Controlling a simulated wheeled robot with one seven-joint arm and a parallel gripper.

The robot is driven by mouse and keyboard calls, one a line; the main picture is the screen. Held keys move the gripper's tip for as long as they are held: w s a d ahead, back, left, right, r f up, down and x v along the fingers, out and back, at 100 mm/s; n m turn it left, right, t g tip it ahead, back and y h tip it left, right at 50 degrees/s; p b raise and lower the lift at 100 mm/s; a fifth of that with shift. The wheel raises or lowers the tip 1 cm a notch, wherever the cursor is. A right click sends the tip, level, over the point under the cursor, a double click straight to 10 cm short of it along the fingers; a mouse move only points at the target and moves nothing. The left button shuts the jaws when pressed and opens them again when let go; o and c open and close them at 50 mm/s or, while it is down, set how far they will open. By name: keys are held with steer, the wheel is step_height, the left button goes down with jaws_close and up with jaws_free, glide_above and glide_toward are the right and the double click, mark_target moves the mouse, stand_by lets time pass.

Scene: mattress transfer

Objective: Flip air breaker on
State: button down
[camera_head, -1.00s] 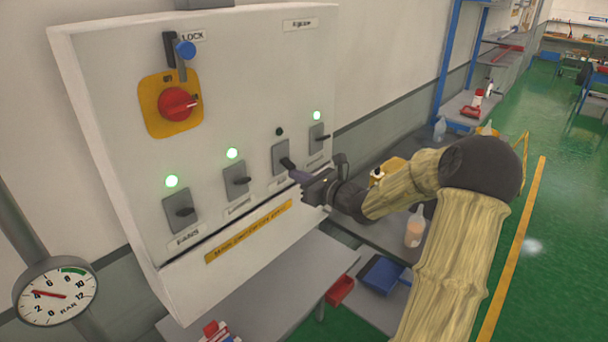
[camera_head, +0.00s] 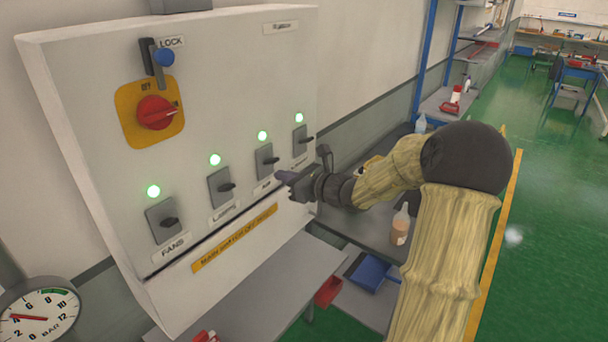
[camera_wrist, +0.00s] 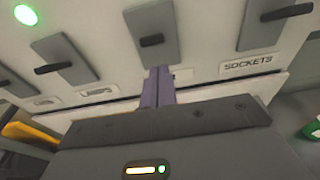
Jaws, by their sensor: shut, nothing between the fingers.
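The air breaker (camera_head: 264,162) is the third grey switch from the left on the white panel, with a dark lever. The green lamp (camera_head: 262,135) above it is lit. In the wrist view the breaker (camera_wrist: 152,32) is straight ahead, its lever above my fingertips. My gripper (camera_head: 283,177) is shut and empty, its purple fingers together just below and right of the lever. The fingers also show in the wrist view (camera_wrist: 158,88), apart from the lever as far as I can tell. They cover part of the breaker's label.
The fans breaker (camera_head: 163,220), lamps breaker (camera_head: 220,187) and sockets breaker (camera_head: 300,140) share the panel (camera_head: 80,110), each with a green lamp lit. A red rotary switch (camera_head: 156,112) sits upper left. A grey bench (camera_head: 255,290) is below.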

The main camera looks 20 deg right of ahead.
steer(key=s+d+r+b, duration=0.4)
steer(key=s, duration=0.3)
steer(key=shift+s+r, duration=0.25)
steer(key=shift+r, duration=0.15)
stand_by(0.3)
steer(key=s+a+f+n+g+h, duration=0.1)
steer(key=s+a+f+n+g, duration=0.3)
steer(key=a+f+n, duration=0.25)
steer(key=s+a+f+n+g, duration=0.4)
steer(key=a+f+n+g, duration=0.1)
steer(key=f, duration=0.3)
steer(key=s+f+n+g+h, duration=0.1)
steer(key=s+f+n+h, duration=0.2)
steer(key=s+n, duration=0.3)
steer(key=s+a+f+n+g+h+b, duration=0.1)
steer(key=s+f+n+h, duration=0.2)
steer(key=n, duration=0.9)
steer(key=s+f, duration=0.2)
steer(key=s, duration=0.1)
steer(key=shift+f+n+g+h, duration=0.3)
steer(key=shift+f+n+h, duration=0.05)
steer(key=shift+h, duration=0.05)
